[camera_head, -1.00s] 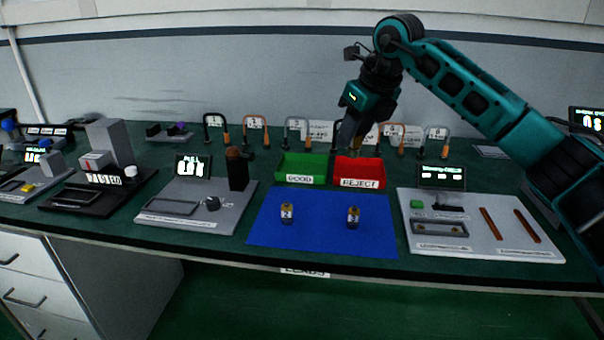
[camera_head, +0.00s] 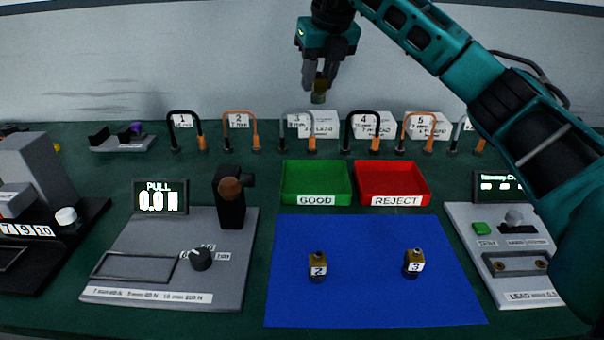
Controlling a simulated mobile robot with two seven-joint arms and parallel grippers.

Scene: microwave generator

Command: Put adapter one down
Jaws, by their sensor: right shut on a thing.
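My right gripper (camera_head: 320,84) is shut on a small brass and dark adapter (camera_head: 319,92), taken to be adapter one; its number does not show. It hangs in the air above the back of the bench, over the row of leads and above the green GOOD bin. Adapter 2 (camera_head: 318,267) and adapter 3 (camera_head: 413,263) stand upright on the blue mat (camera_head: 365,305). The green GOOD bin (camera_head: 316,200) and the red REJECT bin (camera_head: 394,200) sit side by side behind the mat, and both look empty. My left gripper is out of view.
Numbered curved leads (camera_head: 240,130) stand along the back of the bench. A pull tester (camera_head: 170,280) with a black post (camera_head: 231,205) is left of the mat. Another test panel (camera_head: 500,235) is at the right, partly behind my right arm.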

